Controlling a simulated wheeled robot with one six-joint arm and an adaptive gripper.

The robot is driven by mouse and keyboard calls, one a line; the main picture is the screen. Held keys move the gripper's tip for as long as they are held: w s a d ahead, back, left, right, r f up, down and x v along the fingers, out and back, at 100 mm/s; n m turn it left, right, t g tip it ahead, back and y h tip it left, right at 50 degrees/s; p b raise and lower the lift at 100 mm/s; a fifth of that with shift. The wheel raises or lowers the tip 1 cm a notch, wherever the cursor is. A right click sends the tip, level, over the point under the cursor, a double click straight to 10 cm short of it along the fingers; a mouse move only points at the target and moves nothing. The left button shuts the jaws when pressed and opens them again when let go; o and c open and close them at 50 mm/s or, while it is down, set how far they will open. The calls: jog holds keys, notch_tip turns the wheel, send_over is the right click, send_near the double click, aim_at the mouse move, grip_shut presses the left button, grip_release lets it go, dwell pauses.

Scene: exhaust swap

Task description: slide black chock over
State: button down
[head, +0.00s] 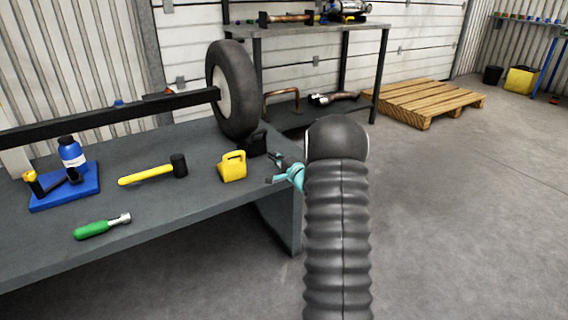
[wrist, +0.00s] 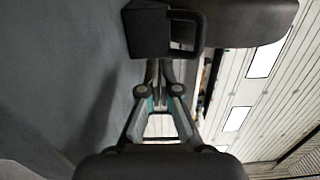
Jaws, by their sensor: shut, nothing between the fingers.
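The black chock (head: 258,143) stands on the grey workbench (head: 150,222) near its right end, just in front of the tire (head: 233,90). In the wrist view the black chock (wrist: 148,33) is at the top, with its loop handle to the right, close to the tire (wrist: 245,20). My gripper (head: 272,168) is at the bench's right edge, beside the chock; it also shows in the wrist view (wrist: 159,66). Its fingers are shut and empty, with the tips by the chock's near side. I cannot tell whether they touch it.
A yellow chock (head: 232,166) stands just left of my gripper. A hammer (head: 155,171), a green-handled tool (head: 102,226) and a blue tray (head: 66,188) with a bottle lie further left. A dark beam (head: 110,118) runs to the wheel. Open floor is right of the bench.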

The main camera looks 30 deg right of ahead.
jog(key=shift+s+d, duration=0.15)
jog(key=shift+s, duration=2.65)
jog(key=s+a+r+n+g+h, duration=0.5)
jog(key=s+a+r+n, duration=0.3)
jog(key=a+r, duration=0.5)
jog(key=s+a+f+n+g+y, duration=0.1)
jog(key=s+a+n+g, duration=0.1)
jog(key=s+a, duration=0.4)
jog(key=s+a+n+g+y, duration=0.1)
jog(key=s+a+n+g, duration=0.2)
jog(key=s, duration=1.2)
jog(key=s+a+f+n+g+y, duration=0.1)
jog(key=s+a+n, duration=0.3)
jog(key=s+a, duration=0.4)
jog(key=s+g, duration=0.1)
jog(key=s, duration=0.1)
jog(key=shift+s+a+f+y, duration=0.35)
jog(key=shift+a+y, duration=0.05)
